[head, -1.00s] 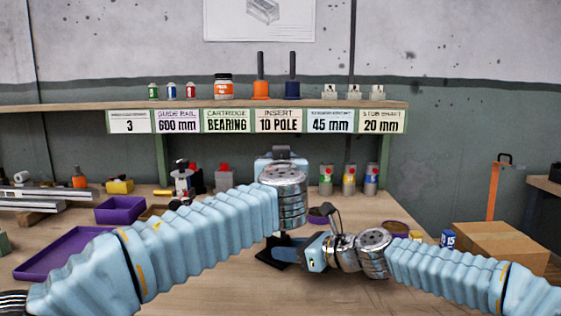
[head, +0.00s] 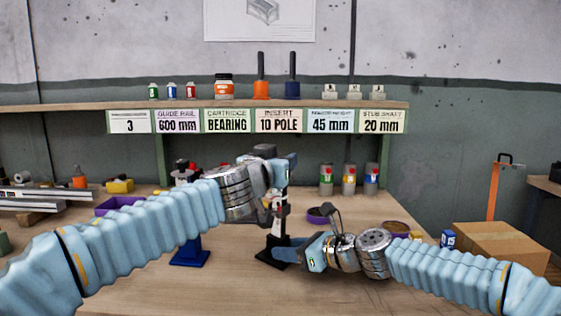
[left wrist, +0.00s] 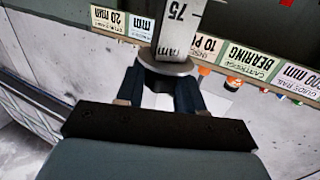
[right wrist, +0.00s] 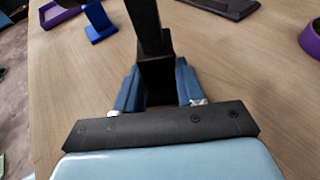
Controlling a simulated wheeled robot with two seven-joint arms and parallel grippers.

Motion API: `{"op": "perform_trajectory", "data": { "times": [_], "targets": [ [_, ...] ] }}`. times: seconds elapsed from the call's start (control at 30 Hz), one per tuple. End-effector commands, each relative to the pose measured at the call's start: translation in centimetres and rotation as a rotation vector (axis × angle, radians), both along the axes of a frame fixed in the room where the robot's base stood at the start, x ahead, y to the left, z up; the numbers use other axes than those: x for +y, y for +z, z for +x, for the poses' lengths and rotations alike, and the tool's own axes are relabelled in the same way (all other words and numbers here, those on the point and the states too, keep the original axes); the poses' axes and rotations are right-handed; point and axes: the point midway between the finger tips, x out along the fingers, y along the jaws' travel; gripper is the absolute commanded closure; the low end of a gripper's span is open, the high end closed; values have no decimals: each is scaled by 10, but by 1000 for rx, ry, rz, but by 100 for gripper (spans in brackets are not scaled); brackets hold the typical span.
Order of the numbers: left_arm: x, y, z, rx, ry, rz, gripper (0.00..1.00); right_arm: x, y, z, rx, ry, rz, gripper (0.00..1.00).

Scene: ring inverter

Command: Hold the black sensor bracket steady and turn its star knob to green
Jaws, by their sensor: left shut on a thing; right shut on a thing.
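The black sensor bracket (head: 268,256) stands upright on the table in the middle of the head view. Its dark post (right wrist: 147,25) rises through the right wrist view. My right gripper (head: 286,254) is shut on the lower post, with a finger on each side in the right wrist view (right wrist: 158,85). My left gripper (head: 284,180) is at the upper part of the bracket. In the left wrist view its fingers (left wrist: 168,85) are shut around a grey round piece, apparently the star knob (left wrist: 167,66), below a pale scale (left wrist: 180,22) marked 75 mm. No green mark shows.
A blue stand (head: 190,256) is left of the bracket, close to my left arm. A purple bin (head: 112,205) is partly hidden behind that arm. A purple round dish (head: 320,215), several cans and a cardboard box (head: 500,245) are at right. The front middle table is clear.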

Motion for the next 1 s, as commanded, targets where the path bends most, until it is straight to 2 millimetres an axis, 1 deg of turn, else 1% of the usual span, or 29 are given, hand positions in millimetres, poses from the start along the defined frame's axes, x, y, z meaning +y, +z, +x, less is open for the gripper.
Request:
{"op": "perform_trajectory", "data": {
  "times": [0.07,0.1,0.2,0.47,0.57,0.67,0.9,1.0],
  "targets": [
    [-2,-1,0,2,-3,1,93,0,-1,0,1,1,-1,94],
    [-2,-1,0,2,-3,1,57,0,-1,0,1,1,-1,94],
    [-2,-1,0,1,-2,0,43,0,-1,0,1,1,-1,94],
    [-1,0,-1,1,0,0,43,0,-1,0,1,1,-1,94],
    [2,1,-6,0,0,0,43,0,-1,0,1,1,-1,94],
    [7,1,-20,-1,1,1,43,0,-1,0,1,1,-1,94],
    [27,2,-72,-2,-1,-1,43,0,-1,0,1,1,-1,94],
    [34,2,-90,-1,0,0,43,0,-1,0,1,1,-1,94]
  ]
}}
